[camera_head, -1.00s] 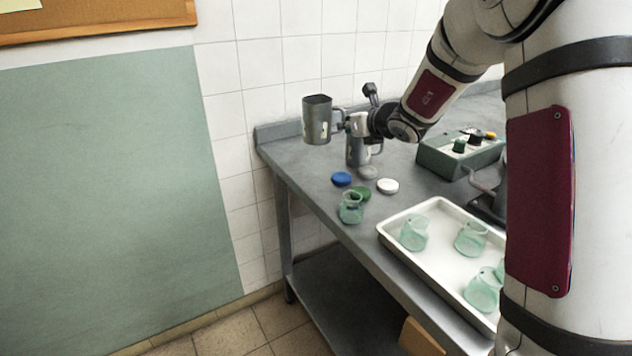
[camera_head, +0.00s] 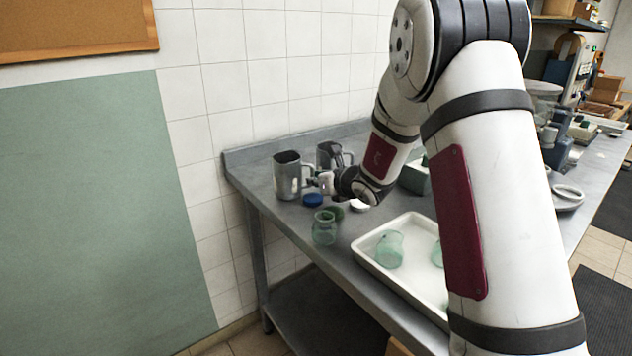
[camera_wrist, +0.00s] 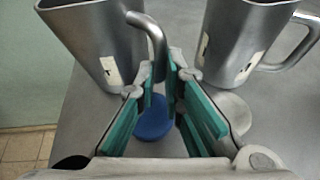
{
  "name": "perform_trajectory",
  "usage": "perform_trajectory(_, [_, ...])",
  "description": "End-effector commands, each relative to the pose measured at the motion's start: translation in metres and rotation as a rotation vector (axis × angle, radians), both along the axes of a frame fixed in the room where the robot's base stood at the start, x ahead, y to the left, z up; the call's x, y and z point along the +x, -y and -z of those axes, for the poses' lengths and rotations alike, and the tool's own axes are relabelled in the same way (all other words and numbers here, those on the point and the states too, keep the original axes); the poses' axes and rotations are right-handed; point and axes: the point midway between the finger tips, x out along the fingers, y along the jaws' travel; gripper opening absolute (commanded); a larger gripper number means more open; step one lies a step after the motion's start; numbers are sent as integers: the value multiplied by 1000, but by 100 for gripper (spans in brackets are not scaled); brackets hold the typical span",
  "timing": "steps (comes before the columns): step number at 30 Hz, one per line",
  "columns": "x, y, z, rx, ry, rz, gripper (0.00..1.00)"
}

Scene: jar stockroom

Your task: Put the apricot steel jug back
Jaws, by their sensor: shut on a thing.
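A grey steel jug (camera_head: 288,180) is at the bench's far left corner, upright. It is the left jug in the wrist view (camera_wrist: 100,45), with a small white label. My gripper (camera_head: 323,182) is at its right side, with the green-padded fingers (camera_wrist: 160,85) shut on its handle. Whether its base touches the bench is unclear. A second steel jug (camera_head: 325,155) stands behind and to the right, also with a label in the wrist view (camera_wrist: 235,45). I see no apricot colour on either jug.
On the bench (camera_head: 262,170) near the jugs lie a blue lid (camera_head: 312,200), a green lid (camera_head: 336,212) and a white lid (camera_head: 359,206). A green glass jar (camera_head: 324,230) stands in front. A white tray (camera_head: 375,272) holds glass jars. A green box (camera_head: 413,178) is partly behind my arm.

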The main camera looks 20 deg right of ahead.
Motion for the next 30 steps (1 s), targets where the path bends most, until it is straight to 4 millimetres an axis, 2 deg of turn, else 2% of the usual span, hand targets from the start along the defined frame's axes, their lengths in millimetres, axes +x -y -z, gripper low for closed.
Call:
perform_trajectory(8, [1,0,2,0,2,0,0])
perform_trajectory(9, [0,0,2,0,0,0,16])
perform_trajectory(11, [0,0,2,0,0,0,29])
perform_trajectory(24, [-1,0,-3,0,0,0,29])
perform_trajectory(30, [-34,8,-17,-1,1,2,29])
